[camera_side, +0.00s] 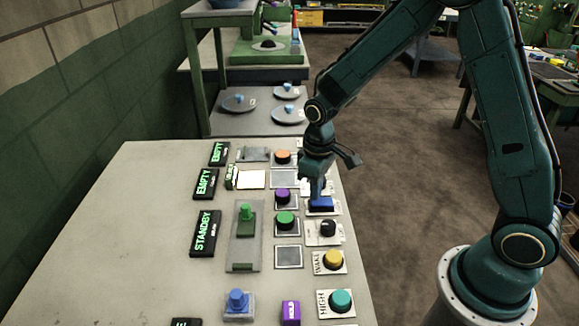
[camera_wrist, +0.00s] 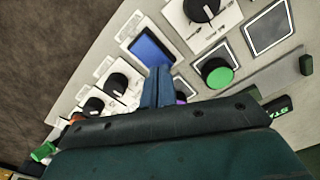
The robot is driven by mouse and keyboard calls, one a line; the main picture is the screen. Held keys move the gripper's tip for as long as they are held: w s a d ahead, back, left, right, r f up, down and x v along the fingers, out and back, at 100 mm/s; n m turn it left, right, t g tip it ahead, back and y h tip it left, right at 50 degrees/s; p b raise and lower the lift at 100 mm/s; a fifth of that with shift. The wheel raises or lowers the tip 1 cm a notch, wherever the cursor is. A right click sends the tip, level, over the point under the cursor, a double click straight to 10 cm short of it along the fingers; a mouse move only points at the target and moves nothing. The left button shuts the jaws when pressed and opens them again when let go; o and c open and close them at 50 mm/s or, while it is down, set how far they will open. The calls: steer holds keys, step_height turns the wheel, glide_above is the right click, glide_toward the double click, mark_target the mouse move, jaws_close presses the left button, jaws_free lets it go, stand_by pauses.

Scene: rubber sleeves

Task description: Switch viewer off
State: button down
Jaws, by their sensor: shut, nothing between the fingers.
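A blue rocker switch (camera_side: 320,204) sits on a white plate near the panel's right edge. It also shows in the wrist view (camera_wrist: 151,47), just beyond my fingertips. My gripper (camera_side: 316,196) points down over the switch, its blue fingers shut and empty; they also show in the wrist view (camera_wrist: 158,72). I cannot tell whether the fingertips touch the switch. A bright, lit cream square (camera_side: 251,179) lies to the left, beside a small upright green-lettered label (camera_side: 231,177) too small to read surely. No part is clearly marked as the viewer.
Close by are a purple button (camera_side: 282,195), a green button (camera_side: 285,219), a black knob (camera_side: 328,228) and an orange button (camera_side: 283,157). Displays reading EMPTY and STANDBY (camera_side: 205,233) line the left. The table's (camera_side: 110,240) left side is clear.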

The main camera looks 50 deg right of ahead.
steer(key=shift+f, duration=0.6)
stand_by(0.6)
steer(key=shift+r, duration=3.55)
steer(key=s+r+m+t, duration=0.1)
steer(key=s+r+t, duration=0.1)
steer(key=s+r, duration=0.6)
steer(key=s+d+r+m+t, duration=0.1)
steer(key=s+r+m+t, duration=0.1)
steer(key=s+r, duration=0.6)
steer(key=shift+s+d+t, duration=0.15)
steer(key=shift+s+t, duration=0.65)
steer(key=shift+s, duration=1.7)
